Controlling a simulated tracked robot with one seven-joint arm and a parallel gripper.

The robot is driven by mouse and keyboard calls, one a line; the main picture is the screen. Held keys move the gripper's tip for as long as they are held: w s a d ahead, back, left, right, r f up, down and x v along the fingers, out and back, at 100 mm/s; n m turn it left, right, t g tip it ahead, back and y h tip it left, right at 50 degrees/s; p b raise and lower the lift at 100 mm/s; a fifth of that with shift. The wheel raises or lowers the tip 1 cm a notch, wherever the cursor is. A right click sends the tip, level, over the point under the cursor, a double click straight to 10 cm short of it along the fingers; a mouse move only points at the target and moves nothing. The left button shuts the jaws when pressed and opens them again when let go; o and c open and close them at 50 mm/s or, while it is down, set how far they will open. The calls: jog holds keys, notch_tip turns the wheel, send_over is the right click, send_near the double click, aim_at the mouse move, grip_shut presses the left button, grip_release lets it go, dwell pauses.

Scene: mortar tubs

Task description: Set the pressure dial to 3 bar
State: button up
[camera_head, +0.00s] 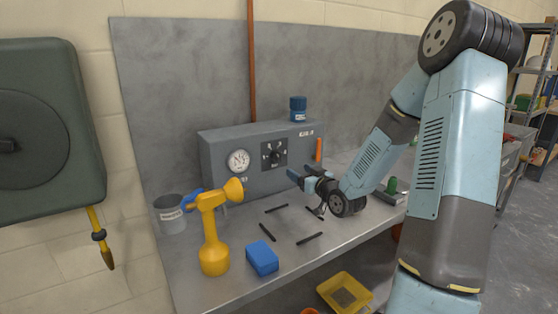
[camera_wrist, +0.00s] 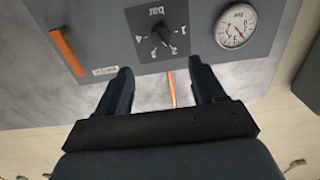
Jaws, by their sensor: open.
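The pressure dial (camera_head: 274,153) is a black knob on a dark plate marked "bar", on the front of a grey box (camera_head: 215,160). In the wrist view the dial (camera_wrist: 160,36) appears upside down, with numbers around it; I cannot tell for sure which number its pointer marks. A round white gauge (camera_head: 239,162) sits left of the dial and also shows in the wrist view (camera_wrist: 236,25). My gripper (camera_head: 299,175) is open and empty, in front of the box and apart from the dial. Its two fingers (camera_wrist: 161,82) show in the wrist view.
An orange handle (camera_head: 318,150) is right of the dial. A blue jar (camera_head: 298,108) stands on the box. A grey bucket (camera_head: 170,215), a yellow bottle (camera_head: 213,240), a blue block (camera_head: 262,258) and several dark sticks (camera_head: 309,239) are on the grey bench.

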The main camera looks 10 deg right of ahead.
aim_at(279, 158)
jog(key=x, duration=1.3)
jog(key=shift+w+a+f, duration=0.1)
jog(key=shift+w+a, duration=0.05)
jog(key=shift+w, duration=0.15)
